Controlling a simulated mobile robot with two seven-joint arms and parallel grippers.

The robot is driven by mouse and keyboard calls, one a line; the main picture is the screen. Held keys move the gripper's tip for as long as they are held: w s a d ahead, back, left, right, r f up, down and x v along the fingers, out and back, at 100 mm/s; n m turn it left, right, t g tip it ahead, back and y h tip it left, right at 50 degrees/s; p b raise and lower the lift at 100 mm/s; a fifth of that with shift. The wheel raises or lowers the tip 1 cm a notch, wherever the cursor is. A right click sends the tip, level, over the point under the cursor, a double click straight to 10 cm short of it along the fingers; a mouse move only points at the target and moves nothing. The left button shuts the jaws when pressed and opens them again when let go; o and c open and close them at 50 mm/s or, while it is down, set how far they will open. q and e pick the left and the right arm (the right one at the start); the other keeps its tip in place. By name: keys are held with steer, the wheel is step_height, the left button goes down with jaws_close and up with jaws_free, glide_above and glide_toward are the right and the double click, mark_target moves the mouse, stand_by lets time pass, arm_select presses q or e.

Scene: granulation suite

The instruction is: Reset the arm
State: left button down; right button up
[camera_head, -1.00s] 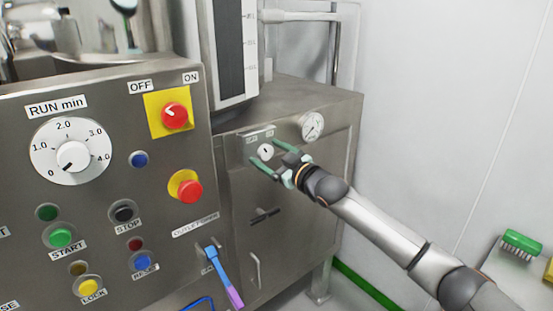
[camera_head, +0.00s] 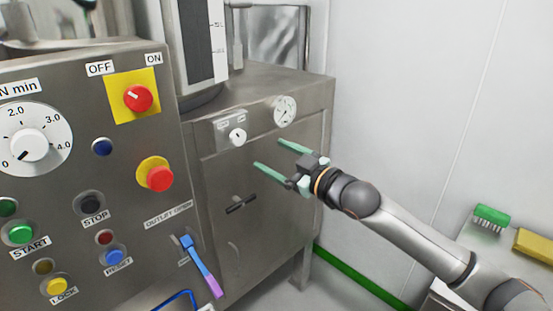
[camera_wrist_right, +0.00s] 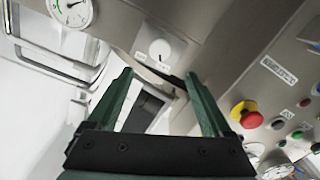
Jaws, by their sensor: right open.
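My right gripper (camera_head: 268,157) is open and empty, with its two green fingers apart in front of the steel cabinet (camera_head: 270,200). A small white knob (camera_head: 237,136) on the cabinet's upper panel lies up and left of the fingertips, apart from them. In the right wrist view the open fingers (camera_wrist_right: 158,95) point toward the panel, and the white knob (camera_wrist_right: 160,48) shows beyond them. My right arm reaches in from the lower right. My left gripper is not in view.
The control panel (camera_head: 120,210) with red, green, blue and yellow buttons stands at left. A round gauge (camera_head: 285,111) is on the cabinet. A blue and purple lever (camera_head: 202,266) sticks out below. A green brush (camera_head: 491,216) and a yellow item (camera_head: 537,245) lie at lower right, by a bare wall.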

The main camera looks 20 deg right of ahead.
stand_by(0.4)
steer(key=s+a+f+m+g, duration=0.1)
steer(key=s+a+f, duration=0.1)
steer(key=f, duration=0.6)
steer(key=s+a+f+m+g, duration=0.1)
steer(key=s+a+f, duration=0.15)
steer(key=f, duration=0.55)
steer(key=s+a+f+m+g+h, duration=0.2)
steer(key=s+f, duration=1)
steer(key=s, duration=0.1)
steer(key=s+a+f+m+g+h, duration=0.1)
steer(key=s+f+m+g, duration=0.1)
steer(key=s+f, duration=1.1)
steer(key=shift+s+a+g+h, duration=0.2)
steer(key=shift+a+g+h, duration=0.2)
steer(key=shift+g, duration=0.4)
